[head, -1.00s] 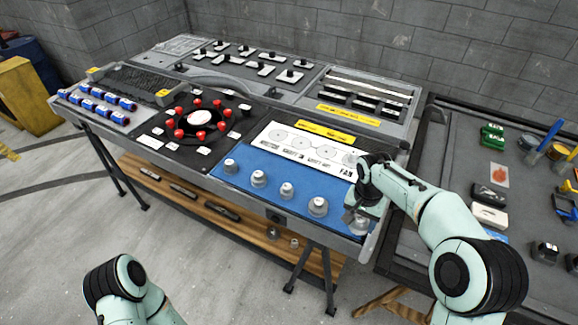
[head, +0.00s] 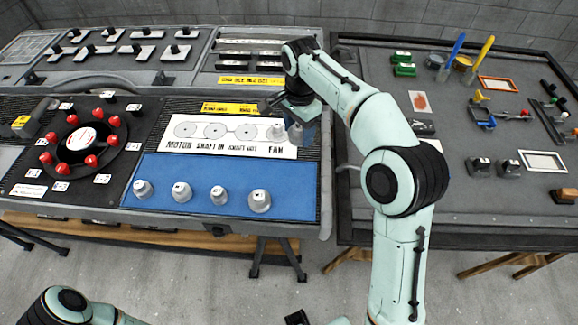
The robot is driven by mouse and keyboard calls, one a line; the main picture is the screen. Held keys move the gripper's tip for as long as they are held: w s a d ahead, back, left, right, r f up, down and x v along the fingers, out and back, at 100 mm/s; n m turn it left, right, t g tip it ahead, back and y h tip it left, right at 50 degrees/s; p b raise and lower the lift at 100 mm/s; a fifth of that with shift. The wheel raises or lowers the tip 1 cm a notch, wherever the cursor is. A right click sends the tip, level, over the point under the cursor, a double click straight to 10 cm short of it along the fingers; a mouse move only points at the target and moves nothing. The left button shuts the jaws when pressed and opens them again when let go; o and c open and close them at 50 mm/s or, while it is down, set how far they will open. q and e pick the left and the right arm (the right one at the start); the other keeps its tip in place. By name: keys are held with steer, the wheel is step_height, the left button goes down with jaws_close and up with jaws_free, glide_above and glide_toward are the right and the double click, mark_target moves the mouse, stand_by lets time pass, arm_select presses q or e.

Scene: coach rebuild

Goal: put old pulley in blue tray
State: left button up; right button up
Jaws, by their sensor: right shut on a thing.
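My right gripper (head: 297,118) points down at the right end of a white card (head: 225,152) labelled motor, shaft and fan. It is shut on a grey pulley (head: 296,134), partly hidden by the fingers. Another small grey round piece (head: 276,133) shows just left of it, at the card's fan end. The blue tray (head: 200,214) lies along the bench's front edge, below the card. My left gripper does not show; only part of my left arm is at the bottom left.
Left of the tray is a black panel with a ring of red knobs (head: 83,147). A second grey table (head: 440,190) on the right holds tools, cups and small blocks, past a narrow gap. Yellow labels (head: 230,108) lie behind the card.

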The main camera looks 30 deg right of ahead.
mark_target(298, 139)
step_height(298, 139, down, 10)
steer(key=shift+f+b, duration=0.25)
steer(key=shift+b, duration=0.6)
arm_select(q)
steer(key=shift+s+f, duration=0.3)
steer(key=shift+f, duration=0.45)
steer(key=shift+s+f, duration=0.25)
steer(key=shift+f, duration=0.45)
arm_select(e)
steer(key=shift+w+f, duration=0.1)
steer(key=shift+f, duration=2.5)
steer(key=shift+f+b, duration=0.15)
steer(key=shift+b, duration=0.15)
steer(key=o, duration=1.1)
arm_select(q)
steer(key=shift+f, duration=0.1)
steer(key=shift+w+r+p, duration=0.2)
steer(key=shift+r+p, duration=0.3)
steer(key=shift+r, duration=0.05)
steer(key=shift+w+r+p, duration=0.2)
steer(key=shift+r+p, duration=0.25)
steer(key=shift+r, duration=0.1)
arm_select(e)
step_height(298, 139, up, 12)
steer(key=shift+r, duration=0.2)
